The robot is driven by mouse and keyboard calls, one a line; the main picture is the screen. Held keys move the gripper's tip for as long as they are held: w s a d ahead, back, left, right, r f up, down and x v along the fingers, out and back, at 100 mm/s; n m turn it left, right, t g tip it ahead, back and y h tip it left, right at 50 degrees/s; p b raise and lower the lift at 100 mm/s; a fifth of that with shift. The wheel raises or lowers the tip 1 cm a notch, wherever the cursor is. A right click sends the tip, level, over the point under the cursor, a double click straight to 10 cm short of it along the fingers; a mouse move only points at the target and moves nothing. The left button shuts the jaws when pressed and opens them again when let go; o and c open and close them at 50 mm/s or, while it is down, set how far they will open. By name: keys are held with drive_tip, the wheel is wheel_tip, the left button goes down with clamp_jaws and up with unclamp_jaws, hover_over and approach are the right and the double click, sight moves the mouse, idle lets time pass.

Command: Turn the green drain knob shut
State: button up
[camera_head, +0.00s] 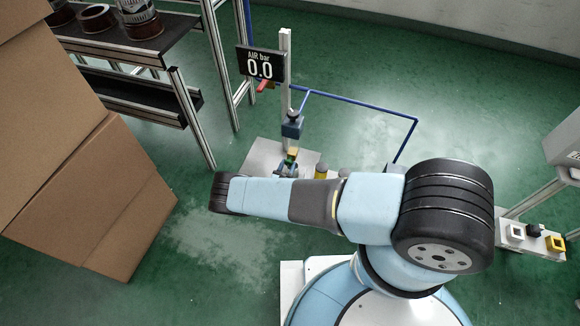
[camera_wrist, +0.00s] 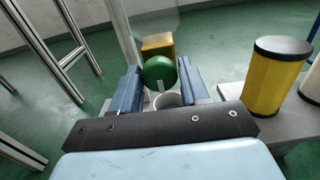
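The green drain knob (camera_wrist: 160,72) is round with a short pale bar on its front. In the wrist view it shows between the tips of my gripper (camera_wrist: 158,66), whose two blue fingers stand apart on either side of it. The fingers look open, with a narrow gap at each side; I cannot tell whether either one touches it. A brass-coloured block (camera_wrist: 157,44) is just behind the knob, and a white cup-like ring (camera_wrist: 167,99) is below it. In the head view the knob (camera_head: 290,158) is small, and my gripper (camera_head: 286,169) is partly hidden by my arm.
A yellow cylinder with a black top (camera_wrist: 272,80) stands close to the right finger. A display reading 0.0 (camera_head: 260,65) is on a post above the pale base plate (camera_head: 262,153). Blue pipe (camera_head: 365,103) runs to the right. Cardboard boxes (camera_head: 90,200) stand left.

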drive_tip(key=c, duration=0.6)
drive_tip(key=shift+o, duration=0.5)
drive_tip(key=shift+d, duration=0.5)
drive_tip(key=shift+a, duration=0.2)
drive_tip(key=shift+c, duration=0.4)
drive_tip(key=n, duration=0.4)
drive_tip(key=shift+s+a+f, duration=0.1)
drive_tip(key=shift+a+f, duration=0.05)
drive_tip(key=n, duration=0.4)
drive_tip(key=shift+a+n, duration=0.1)
drive_tip(key=shift+n, duration=0.3)
drive_tip(key=n, duration=0.4)
drive_tip(key=shift+f, duration=0.1)
drive_tip(key=n, duration=0.5)
drive_tip(key=shift+a+f, duration=0.1)
drive_tip(key=shift+a, duration=0.15)
